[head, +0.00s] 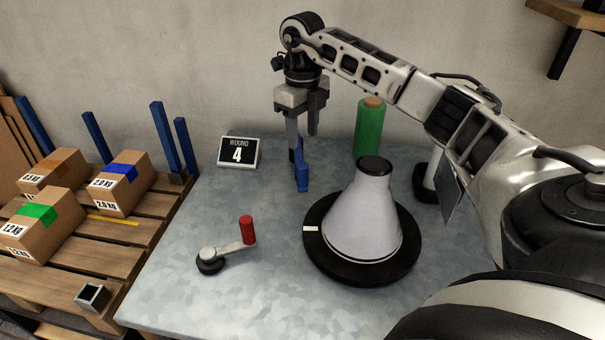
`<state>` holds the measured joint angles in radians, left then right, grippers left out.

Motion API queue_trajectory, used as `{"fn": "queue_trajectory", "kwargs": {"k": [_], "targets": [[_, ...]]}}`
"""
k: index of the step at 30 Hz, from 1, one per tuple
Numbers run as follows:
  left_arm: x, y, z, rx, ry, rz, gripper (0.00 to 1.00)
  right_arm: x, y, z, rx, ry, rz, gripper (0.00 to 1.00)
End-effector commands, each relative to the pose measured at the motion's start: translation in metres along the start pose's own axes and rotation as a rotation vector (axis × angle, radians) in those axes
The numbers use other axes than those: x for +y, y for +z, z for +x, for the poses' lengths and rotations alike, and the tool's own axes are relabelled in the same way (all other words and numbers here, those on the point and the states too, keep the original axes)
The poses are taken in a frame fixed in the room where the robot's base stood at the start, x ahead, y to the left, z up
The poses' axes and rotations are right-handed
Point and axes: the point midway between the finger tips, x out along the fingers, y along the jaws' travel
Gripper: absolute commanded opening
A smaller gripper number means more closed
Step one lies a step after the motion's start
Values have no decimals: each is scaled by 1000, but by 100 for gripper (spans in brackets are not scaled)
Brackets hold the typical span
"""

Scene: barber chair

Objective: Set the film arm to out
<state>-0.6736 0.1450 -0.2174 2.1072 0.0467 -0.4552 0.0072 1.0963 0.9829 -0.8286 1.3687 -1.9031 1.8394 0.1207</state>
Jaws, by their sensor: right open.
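A blue upright piece (301,172), which looks like the film arm, stands on the grey table behind and left of the white cone. My right gripper (303,135) points down from above, its two fingers apart. The left finger is close to the top of the blue piece; I cannot tell whether they touch. Nothing shows between the fingers. A green film roll (369,130) stands at the back, right of the gripper. My left gripper is out of view.
A white cone (362,215) stands on a black turntable (318,259) with a white mark. Boxes (120,183) sit on a pallet at left.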

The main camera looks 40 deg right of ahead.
Motion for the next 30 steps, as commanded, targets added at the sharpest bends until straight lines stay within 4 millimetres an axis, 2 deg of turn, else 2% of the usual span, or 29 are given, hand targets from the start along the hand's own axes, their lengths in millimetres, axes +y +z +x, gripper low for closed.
{"fn": "queue_trajectory", "kwargs": {"k": [1, 9, 15, 21, 29, 30], "targets": [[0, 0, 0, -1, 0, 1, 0, 0, -1, 13, 6, 0, 0, 47], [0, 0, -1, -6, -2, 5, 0, 1, -1, 72, 4, 2, -1, 47], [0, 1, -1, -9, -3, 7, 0, 1, 0, 103, 2, 3, -1, 47], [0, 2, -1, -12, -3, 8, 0, 1, 0, 117, -1, 2, -2, 47], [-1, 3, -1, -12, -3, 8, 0, 1, 0, 118, -2, 2, -2, 47], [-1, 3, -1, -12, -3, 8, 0, 1, 0, 118, -2, 2, -2, 44]]}}
